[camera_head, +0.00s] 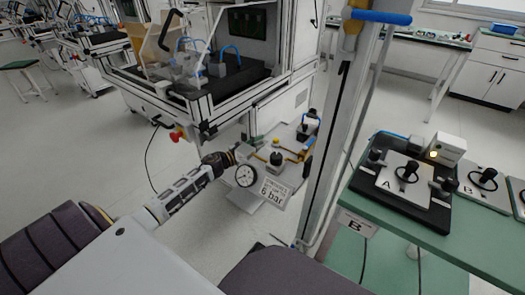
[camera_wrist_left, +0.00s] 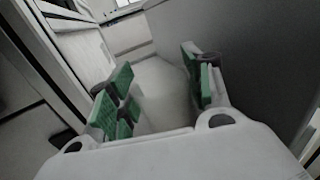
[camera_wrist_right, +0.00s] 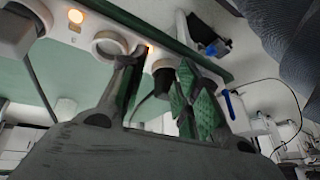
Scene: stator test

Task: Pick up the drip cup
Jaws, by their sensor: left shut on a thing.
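In the left wrist view my left gripper (camera_wrist_left: 157,64) has its green pads apart, closed on a pale, see-through, rounded thing (camera_wrist_left: 162,100), which I take for the drip cup; its outline is faint. In the head view my left gripper (camera_head: 230,157) is at the compressed-air unit, just above the round gauge (camera_head: 246,175). Its fingertips and the cup cannot be made out there. My right gripper (camera_wrist_right: 158,66) shows only in the right wrist view, with its pads apart and nothing clearly between them.
A "6 bar" sign (camera_head: 273,191) is beside the gauge. A white upright post (camera_head: 340,130) stands right of the unit. At the right, a green bench (camera_head: 445,235) bears a black fixture with plate A (camera_head: 403,178). A framed workstation (camera_head: 200,80) stands behind.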

